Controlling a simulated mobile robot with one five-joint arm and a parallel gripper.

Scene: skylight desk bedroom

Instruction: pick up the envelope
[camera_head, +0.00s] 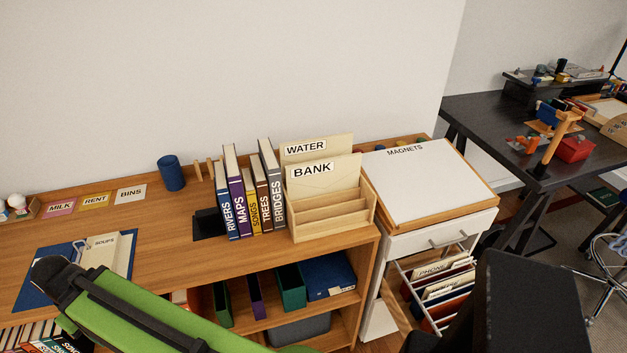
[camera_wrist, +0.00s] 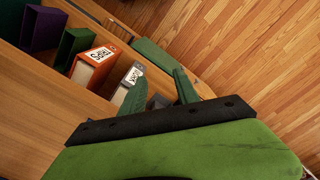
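Two cream paper pieces stand in the wooden letter sorter on the shelf top in the head view. The rear one reads WATER (camera_head: 340,151) and the front one reads BANK (camera_head: 342,178). Both look like envelopes; I cannot tell which one the task means. The sorter (camera_head: 334,224) has empty slots in front of them. My gripper (camera_wrist: 159,75) shows in the wrist view with its two green fingers apart and nothing between them. It points down past the shelf edge toward the floor, away from the sorter. The head view does not show its fingers.
Upright books (camera_head: 248,197) stand directly left of the sorter. A white board reading MAGNETS (camera_head: 425,180) lies to its right, above an open file drawer (camera_head: 436,290). My arm crosses the lower left. In the wrist view, an orange binder (camera_wrist: 92,68) stands on the lower shelf.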

